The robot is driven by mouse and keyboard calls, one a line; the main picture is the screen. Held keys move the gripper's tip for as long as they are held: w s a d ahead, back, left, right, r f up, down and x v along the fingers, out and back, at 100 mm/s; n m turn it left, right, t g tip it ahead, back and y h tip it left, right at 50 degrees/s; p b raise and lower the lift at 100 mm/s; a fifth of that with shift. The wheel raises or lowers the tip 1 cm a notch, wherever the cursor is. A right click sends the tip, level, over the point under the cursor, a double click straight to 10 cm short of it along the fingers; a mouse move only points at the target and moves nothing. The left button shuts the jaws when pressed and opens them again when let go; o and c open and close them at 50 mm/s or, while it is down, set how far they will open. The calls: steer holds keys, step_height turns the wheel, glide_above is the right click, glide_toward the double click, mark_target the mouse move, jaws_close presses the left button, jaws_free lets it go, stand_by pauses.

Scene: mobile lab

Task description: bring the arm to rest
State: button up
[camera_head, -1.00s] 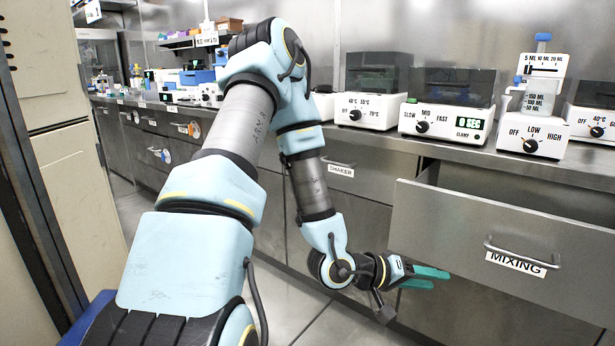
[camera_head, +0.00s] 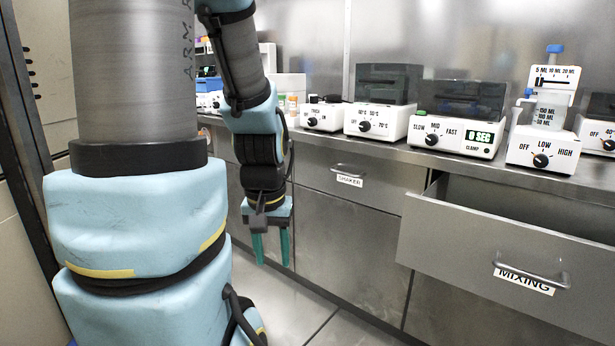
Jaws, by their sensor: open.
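My gripper (camera_head: 272,247) hangs from my light-blue and grey arm, its two green fingers pointing down and apart. It is open, with nothing between the fingers. It is in front of the closed cabinet fronts, left of the open drawer and below the counter top. The forearm comes down almost vertically from the top of the picture, and the upper arm fills the left side.
A drawer labelled MIXING (camera_head: 490,262) stands pulled out at the right. The SHAKER drawer (camera_head: 345,182) is closed. The counter (camera_head: 400,152) carries several white devices, among them a timer unit (camera_head: 455,133) and a dispenser (camera_head: 541,148). Floor (camera_head: 300,310) shows below the gripper.

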step_height(320, 180, up, 24)
steer(key=p, duration=2.2)
steer(key=shift+p, duration=0.35)
